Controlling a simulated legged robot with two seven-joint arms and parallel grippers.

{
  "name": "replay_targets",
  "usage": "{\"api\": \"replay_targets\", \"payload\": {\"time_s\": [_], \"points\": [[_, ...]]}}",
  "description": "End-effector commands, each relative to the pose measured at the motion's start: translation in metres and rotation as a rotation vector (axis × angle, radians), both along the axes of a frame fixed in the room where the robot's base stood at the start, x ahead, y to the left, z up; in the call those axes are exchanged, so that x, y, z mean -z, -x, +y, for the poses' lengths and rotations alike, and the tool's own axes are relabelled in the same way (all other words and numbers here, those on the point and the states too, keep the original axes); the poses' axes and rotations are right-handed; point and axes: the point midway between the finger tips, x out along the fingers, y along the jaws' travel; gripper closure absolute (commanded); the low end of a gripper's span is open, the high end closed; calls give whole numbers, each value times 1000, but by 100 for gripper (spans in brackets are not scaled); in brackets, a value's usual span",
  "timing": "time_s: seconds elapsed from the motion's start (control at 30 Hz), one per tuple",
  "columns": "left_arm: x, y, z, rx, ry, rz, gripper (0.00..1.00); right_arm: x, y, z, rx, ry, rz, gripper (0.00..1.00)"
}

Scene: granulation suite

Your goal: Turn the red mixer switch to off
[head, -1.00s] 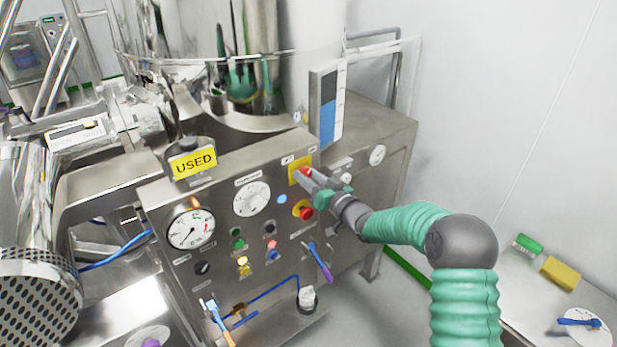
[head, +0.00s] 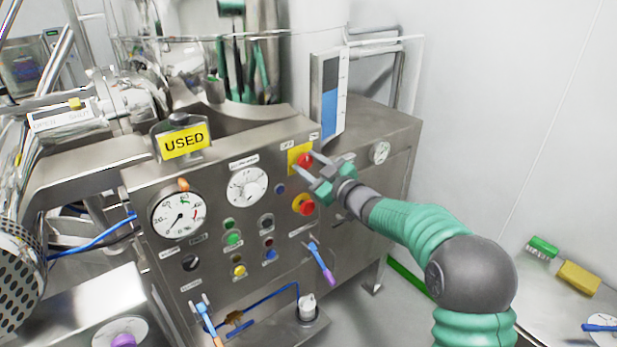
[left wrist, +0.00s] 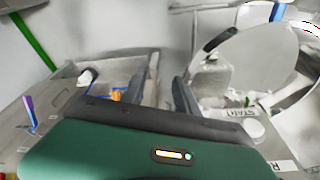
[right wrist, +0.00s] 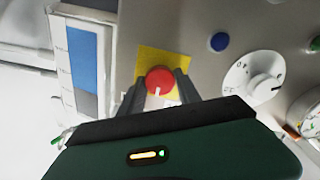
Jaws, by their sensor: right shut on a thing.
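The red mixer switch (head: 304,160) is a round red knob on a yellow plate, high on the right of the steel control panel. My right gripper (head: 303,161) is shut on it, one finger on each side. The right wrist view shows the red knob (right wrist: 160,80) between the two dark fingers, its white mark pointing down toward my gripper. The labels beside the plate are too small or partly hidden to read surely. My left gripper (left wrist: 162,90) shows only in the left wrist view; its fingers are apart with nothing held between them.
A red emergency-type button (head: 306,207) on yellow sits just below the switch. A white dial (head: 247,187), a gauge (head: 179,214) and several coloured buttons fill the panel. A blue level strip (head: 329,88) stands above right. A side table (head: 560,295) holds brushes.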

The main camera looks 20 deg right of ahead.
Motion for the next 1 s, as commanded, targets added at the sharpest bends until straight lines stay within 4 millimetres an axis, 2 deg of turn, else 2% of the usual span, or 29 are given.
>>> {"api": "replay_targets", "payload": {"time_s": [0.03, 0.5, 0.7, 1.0], "points": [[13, 0, 0, 0, 0, 0, 64, 7, 0, 0, 1, 42, -15, 100], [63, 0, 0, 0, 0, 0, 64, 7, 0, 1, 1, 454, -164, 100], [78, 0, 0, 0, 0, 0, 64, 7, 0, 1, -1, 599, -214, 100], [90, 0, 0, 0, 0, 0, 64, 5, 0, 2, -3, 733, -261, 100]]}}
